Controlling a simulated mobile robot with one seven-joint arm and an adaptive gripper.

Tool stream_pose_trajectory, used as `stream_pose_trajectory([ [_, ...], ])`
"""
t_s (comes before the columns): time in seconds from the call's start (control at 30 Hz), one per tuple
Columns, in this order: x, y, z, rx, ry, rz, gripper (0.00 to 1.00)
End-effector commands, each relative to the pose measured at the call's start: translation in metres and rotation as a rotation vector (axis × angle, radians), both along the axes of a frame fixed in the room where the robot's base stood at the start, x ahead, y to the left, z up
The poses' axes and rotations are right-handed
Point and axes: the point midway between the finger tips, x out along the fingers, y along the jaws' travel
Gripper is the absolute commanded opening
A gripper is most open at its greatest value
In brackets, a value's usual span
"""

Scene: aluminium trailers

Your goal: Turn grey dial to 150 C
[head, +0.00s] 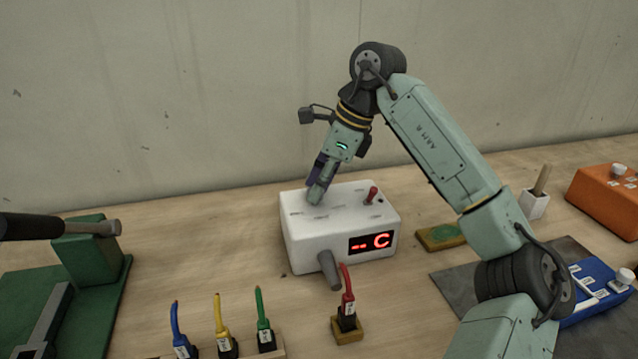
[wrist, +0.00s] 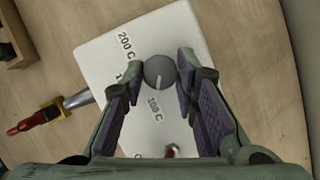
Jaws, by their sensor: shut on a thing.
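A white box (head: 300,235) stands on the bench, its red display (head: 371,242) reading "-- C". The grey dial (wrist: 159,71) on its top is round, with a short white mark on its lower part, towards the 100 C label (wrist: 155,107). The 200 C label (wrist: 125,42) lies to its upper left; a label between them is mostly hidden by a finger. My gripper (head: 316,194) points down at the box top and hides the dial in the head view. In the wrist view my gripper (wrist: 161,68) is shut on the dial, one finger on each side.
A red toggle (head: 371,195) stands on the box top. A grey cylinder (head: 328,268) sticks out in front, near a red-cabled plug (head: 347,305). Several coloured plugs stand at the front. A green vise-like block (head: 88,258) is left; an orange box (head: 606,199) is right.

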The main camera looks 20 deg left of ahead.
Motion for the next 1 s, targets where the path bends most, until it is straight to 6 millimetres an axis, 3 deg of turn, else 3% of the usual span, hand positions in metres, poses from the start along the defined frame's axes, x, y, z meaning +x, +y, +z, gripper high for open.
stream_pose_trajectory([
  [0.37,-0.0010,-0.0012,-0.0033,-0.001,-0.005,-0.192,0.00],
  [1.0,-0.0051,0.0007,-0.0024,0.000,-0.007,-0.771,0.00],
])
